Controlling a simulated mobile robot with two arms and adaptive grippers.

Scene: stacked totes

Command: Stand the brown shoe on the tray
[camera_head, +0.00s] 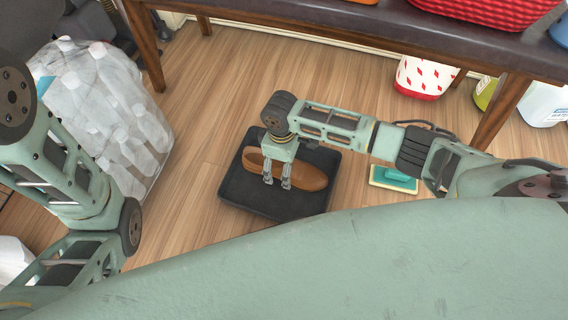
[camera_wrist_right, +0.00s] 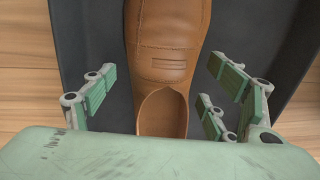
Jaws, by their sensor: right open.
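The brown shoe (camera_head: 311,176) lies on the dark tray (camera_head: 240,195) on the floor, its toe toward the right in the head view. It looks upright, with its opening facing up in the right wrist view (camera_wrist_right: 165,60). My right gripper (camera_head: 277,184) is over the shoe with its fingers pointing down. In the right wrist view its fingers (camera_wrist_right: 165,95) are apart on both sides of the shoe, with gaps to it. The fingers hide part of the shoe in the head view. My left arm is at the left, but its gripper is out of view.
A pack of wrapped bottles (camera_head: 100,110) stands on the floor at left. A dark bench (camera_head: 330,27) with wooden legs runs along the back. A red-and-white container (camera_head: 425,78) stands under it. A teal-and-yellow item (camera_head: 394,178) lies right of the tray.

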